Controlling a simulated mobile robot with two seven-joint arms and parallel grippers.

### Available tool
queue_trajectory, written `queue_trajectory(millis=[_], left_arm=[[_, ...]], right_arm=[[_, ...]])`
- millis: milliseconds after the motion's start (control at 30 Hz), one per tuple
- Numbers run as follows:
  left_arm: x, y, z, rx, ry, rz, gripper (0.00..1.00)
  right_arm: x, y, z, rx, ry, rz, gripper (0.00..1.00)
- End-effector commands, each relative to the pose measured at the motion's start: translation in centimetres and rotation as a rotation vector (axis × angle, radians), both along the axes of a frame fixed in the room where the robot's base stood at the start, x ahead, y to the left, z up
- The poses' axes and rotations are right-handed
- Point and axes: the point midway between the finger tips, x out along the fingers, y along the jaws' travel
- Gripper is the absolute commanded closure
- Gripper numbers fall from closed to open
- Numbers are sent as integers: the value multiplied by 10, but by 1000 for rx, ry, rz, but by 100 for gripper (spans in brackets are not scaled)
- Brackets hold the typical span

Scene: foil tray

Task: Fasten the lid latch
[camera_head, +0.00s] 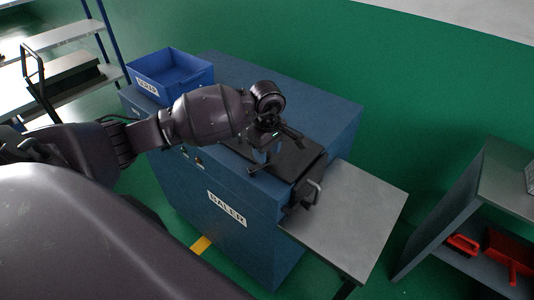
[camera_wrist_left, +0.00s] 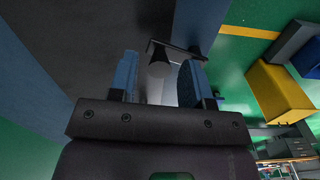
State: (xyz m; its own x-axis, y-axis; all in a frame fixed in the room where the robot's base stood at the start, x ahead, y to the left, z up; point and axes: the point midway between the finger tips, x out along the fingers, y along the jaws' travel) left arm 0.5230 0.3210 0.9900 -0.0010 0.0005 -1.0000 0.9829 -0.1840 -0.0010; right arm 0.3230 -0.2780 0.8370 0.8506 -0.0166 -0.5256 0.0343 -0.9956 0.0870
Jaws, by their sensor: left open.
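The blue baler (camera_head: 235,230) has a dark flat lid (camera_head: 290,160) on top, partly covered by my left arm. The dark lid also fills the upper left of the left wrist view (camera_wrist_left: 90,35). My left gripper (camera_head: 262,156) is over the lid near the baler's front edge, pointing down. In the left wrist view its blue fingers are apart (camera_wrist_left: 160,78). A grey rounded post with a thin dark bar (camera_wrist_left: 160,66), perhaps the latch, shows between the fingertips. I cannot tell whether the fingers touch it. My right gripper is not in view.
A blue bin (camera_head: 172,75) stands on the baler's back left. Shelves stand at far left, and a grey shelf (camera_head: 470,210) at right.

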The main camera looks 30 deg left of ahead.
Motion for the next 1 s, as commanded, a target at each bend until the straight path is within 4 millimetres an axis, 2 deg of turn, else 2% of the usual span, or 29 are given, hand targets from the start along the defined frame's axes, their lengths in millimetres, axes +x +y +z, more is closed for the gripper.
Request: queue_trajectory(millis=[200, 500, 567, 800, 1000], left_arm=[[0, 0, -15, -1, 0, 0, 56], [0, 0, -17, 0, -1, 0, 56], [0, 0, -17, 0, -1, 0, 63], [0, 0, -16, 0, -1, 0, 100], [1, 2, -17, 2, -1, 27, 100]], right_arm=[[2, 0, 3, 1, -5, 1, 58], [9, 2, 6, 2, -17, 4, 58], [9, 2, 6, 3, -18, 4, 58], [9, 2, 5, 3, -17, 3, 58], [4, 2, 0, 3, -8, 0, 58]])
